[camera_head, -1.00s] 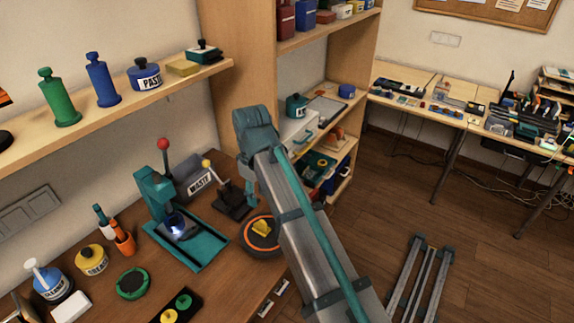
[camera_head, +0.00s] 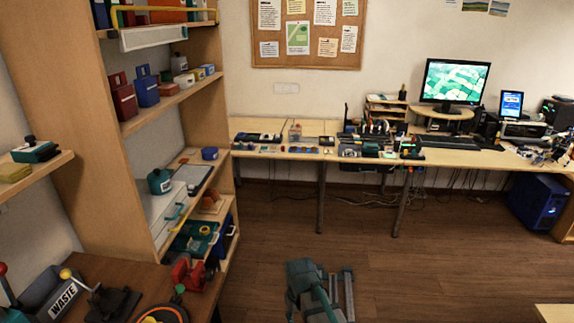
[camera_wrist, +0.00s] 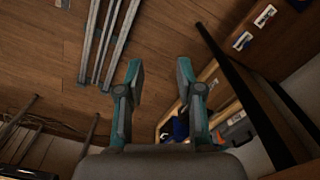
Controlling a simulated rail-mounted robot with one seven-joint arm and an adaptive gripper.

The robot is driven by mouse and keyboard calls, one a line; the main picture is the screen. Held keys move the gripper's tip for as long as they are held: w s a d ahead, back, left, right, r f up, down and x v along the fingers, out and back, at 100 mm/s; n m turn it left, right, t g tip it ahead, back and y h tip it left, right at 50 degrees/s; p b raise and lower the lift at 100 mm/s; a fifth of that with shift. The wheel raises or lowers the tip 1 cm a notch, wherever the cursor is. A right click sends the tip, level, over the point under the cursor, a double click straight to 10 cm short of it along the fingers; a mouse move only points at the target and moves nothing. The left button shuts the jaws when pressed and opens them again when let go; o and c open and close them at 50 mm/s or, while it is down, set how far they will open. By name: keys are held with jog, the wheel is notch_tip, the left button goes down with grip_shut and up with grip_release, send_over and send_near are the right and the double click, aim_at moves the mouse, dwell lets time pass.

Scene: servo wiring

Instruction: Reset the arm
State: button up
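My gripper (camera_wrist: 160,66) is open in the wrist view, its two teal and grey fingers wide apart with nothing between them. Below it the wrist view shows wooden floor (camera_wrist: 165,30) and part of a shelf unit. In the head view my arm shows at the bottom centre, over the floor and right of the workbench; whether the gripper shows there I cannot tell.
The workbench (camera_head: 110,268) with a waste bin (camera_head: 52,292) and a red device (camera_head: 188,274) is at lower left. The shelf unit (camera_head: 128,150) stands behind it. Grey metal rails (camera_head: 348,290) lie by my arm. A long desk (camera_head: 470,156) lines the far wall. Open floor (camera_head: 430,260) lies between.

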jog(key=s+d+f+m, duration=0.2)
jog(key=s+d+f, duration=0.15)
jog(key=d, duration=0.35)
jog(key=s+d+f+m, duration=0.3)
jog(key=d+f, duration=0.1)
jog(key=d, duration=0.3)
jog(key=s+f+g, duration=0.3)
jog(key=s+f, duration=0.6)
jog(key=s, duration=0.5)
jog(key=s+f+g, duration=0.3)
jog(key=s+f, duration=0.5)
jog(key=s, duration=0.7)
jog(key=shift+a+f+g, duration=0.2)
jog(key=shift+f+g, duration=0.2)
